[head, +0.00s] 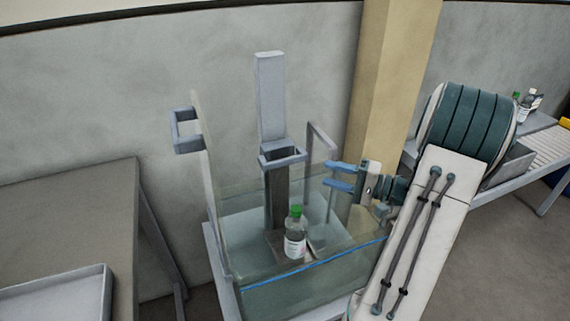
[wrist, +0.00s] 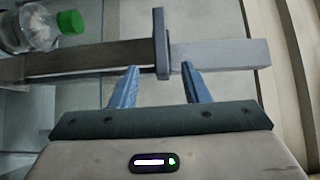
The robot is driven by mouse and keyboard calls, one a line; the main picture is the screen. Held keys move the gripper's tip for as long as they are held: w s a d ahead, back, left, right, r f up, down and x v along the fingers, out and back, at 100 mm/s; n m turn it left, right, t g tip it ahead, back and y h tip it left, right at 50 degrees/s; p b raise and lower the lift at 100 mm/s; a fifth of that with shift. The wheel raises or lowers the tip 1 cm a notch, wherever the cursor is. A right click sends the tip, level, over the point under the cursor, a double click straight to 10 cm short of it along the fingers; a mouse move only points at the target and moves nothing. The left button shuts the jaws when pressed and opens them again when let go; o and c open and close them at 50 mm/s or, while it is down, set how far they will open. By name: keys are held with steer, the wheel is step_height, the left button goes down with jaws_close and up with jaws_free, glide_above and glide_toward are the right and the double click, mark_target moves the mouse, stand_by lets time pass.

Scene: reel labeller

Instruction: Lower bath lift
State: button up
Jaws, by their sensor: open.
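The bath (head: 335,272) is a clear-walled tank of liquid. A post (head: 271,100), light grey above and dark below, stands in it. A grey square collar (head: 283,158) surrounds the post; it shows as an upright bar in the wrist view (wrist: 161,40). A bottle (head: 295,236) with a green cap stands upright low inside the tank by the post's foot; it also shows in the wrist view (wrist: 32,28). My gripper (head: 328,174) is open and empty, right of the collar. In the wrist view its fingers (wrist: 160,68) lie either side of the collar's line; contact is unclear.
A grey bracket (head: 184,130) sticks out from the tank's tall left panel. A grey table (head: 70,215) with a tray (head: 60,297) stands at left. A beige pillar (head: 392,80) rises behind. A conveyor (head: 548,148) with bottles is at far right.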

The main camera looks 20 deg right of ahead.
mark_target(289, 163)
steer(key=b+x, duration=0.1)
steer(key=x, duration=1.2)
steer(key=shift+w+a, duration=0.2)
steer(key=shift+c, duration=0.3)
jaws_close()
steer(key=shift+d+f, duration=0.1)
